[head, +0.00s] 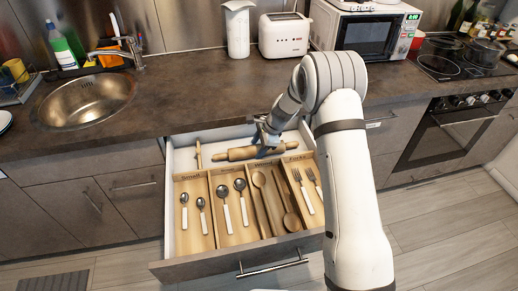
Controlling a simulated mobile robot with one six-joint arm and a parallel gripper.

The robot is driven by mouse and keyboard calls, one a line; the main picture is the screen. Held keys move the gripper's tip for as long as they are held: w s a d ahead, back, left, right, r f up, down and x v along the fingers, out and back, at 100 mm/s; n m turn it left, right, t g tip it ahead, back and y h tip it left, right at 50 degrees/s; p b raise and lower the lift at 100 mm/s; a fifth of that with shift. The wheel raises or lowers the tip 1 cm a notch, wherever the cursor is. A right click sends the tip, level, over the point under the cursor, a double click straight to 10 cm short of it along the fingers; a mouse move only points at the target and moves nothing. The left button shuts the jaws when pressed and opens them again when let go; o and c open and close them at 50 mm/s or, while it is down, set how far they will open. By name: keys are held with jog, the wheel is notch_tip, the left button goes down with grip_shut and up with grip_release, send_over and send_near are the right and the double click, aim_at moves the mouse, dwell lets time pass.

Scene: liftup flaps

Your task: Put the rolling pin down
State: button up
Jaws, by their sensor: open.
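The wooden rolling pin (243,153) lies across the back part of the open drawer (170,222), behind the cutlery compartments. It lies roughly left to right. My gripper (266,146) is open and right at the rolling pin, near its middle right. The fingertips are small and partly hidden in the view, so I cannot tell whether they touch the pin. My white arm (345,180) covers the right side of the drawer.
A wooden organiser (178,178) in the drawer holds spoons, wooden utensils and forks. A thin wooden item (198,154) stands left of the pin. The counter edge is just behind the drawer. A toaster (284,36) and microwave (366,32) stand on the counter; its middle is clear.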

jog(key=w+v, duration=0.1)
jog(key=v, duration=1)
jog(key=s+d+r+n+h, duration=0.1)
jog(key=s+d+r+n, duration=0.25)
jog(key=s+r, duration=0.35)
jog(key=s+d+r+n+h, duration=0.1)
jog(key=s+d+r+n, duration=0.3)
jog(key=s, duration=0.5)
jog(key=s+d+r+n+t+h, duration=0.1)
jog(key=s+d+n, duration=0.2)
jog(key=s, duration=0.6)
jog(key=s+d+r+n+h, duration=0.1)
jog(key=s+d+n, duration=0.3)
jog(key=s, duration=0.6)
jog(key=shift+s+r+t+h, duration=0.3)
jog(key=shift+r+t+h, duration=0.1)
jog(key=shift+h, duration=0.1)
jog(key=shift+r+p, duration=0.3)
jog(key=shift+r, duration=0.05)
jog(key=shift+s, duration=0.1)
jog(key=shift+c, duration=0.5)
